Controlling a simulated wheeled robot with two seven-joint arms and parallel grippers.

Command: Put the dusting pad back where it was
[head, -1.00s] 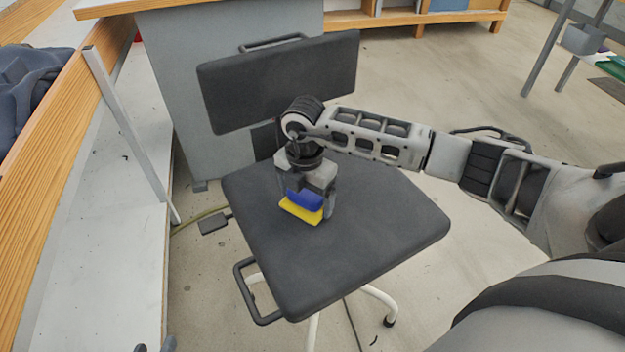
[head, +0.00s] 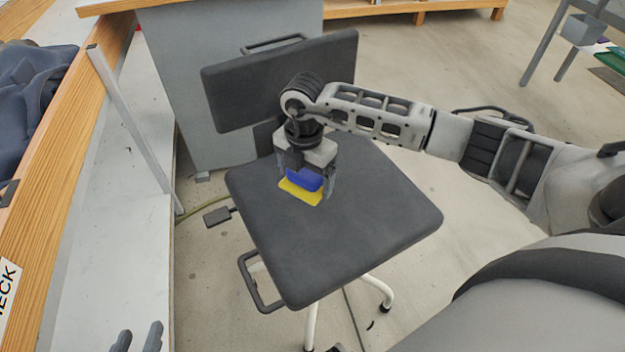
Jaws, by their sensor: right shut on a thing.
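The dusting pad (head: 301,186) has a blue upper part and a yellow underside. My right gripper (head: 305,182) points down and is shut on the pad's blue part. It holds the pad over the rear half of the dark chair seat (head: 350,225). I cannot tell whether the yellow underside touches the seat. My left gripper (head: 137,338) shows only its two fingertips at the bottom left edge. They stand apart with nothing seen between them, and the rest of that gripper is out of the picture.
The chair's backrest (head: 285,80) rises behind my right gripper, before a grey cabinet (head: 180,100). A wood-edged bench (head: 70,150) with dark cloth (head: 25,95) on it runs along the left. A grey post (head: 130,120) stands beside it. The seat's front is clear.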

